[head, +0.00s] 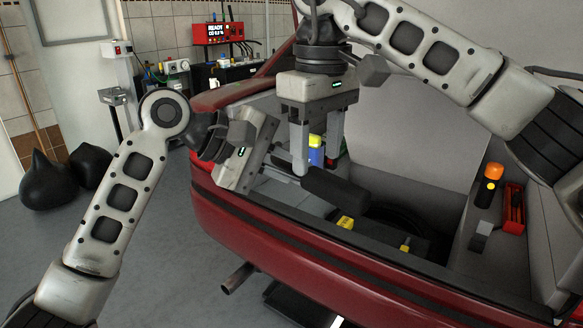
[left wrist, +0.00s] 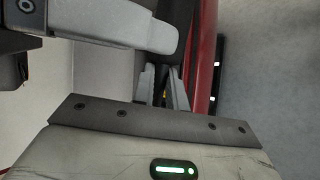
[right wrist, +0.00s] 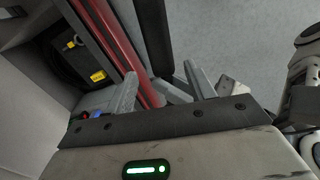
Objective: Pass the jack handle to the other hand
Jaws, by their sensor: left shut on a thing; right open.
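The jack handle is a dark bar with a thick black grip (head: 335,190). It lies across the open rear of the red car in the head view. My left gripper (head: 268,160) is shut on its thin left end. In the left wrist view, my left fingers (left wrist: 163,88) close on the dark bar. My right gripper (head: 316,165) points down, open, with its fingertips close to the handle near the left end of the grip. The right wrist view shows the handle (right wrist: 157,38) as a dark bar running between the open fingers; contact cannot be told.
The red car's rear sill (head: 300,245) runs below the grippers. In the trunk are a blue bottle with a yellow cap (head: 315,150), an orange-topped flashlight (head: 490,185) and a red toolbox (head: 513,208). Black sacks (head: 48,183) stand on the floor at left.

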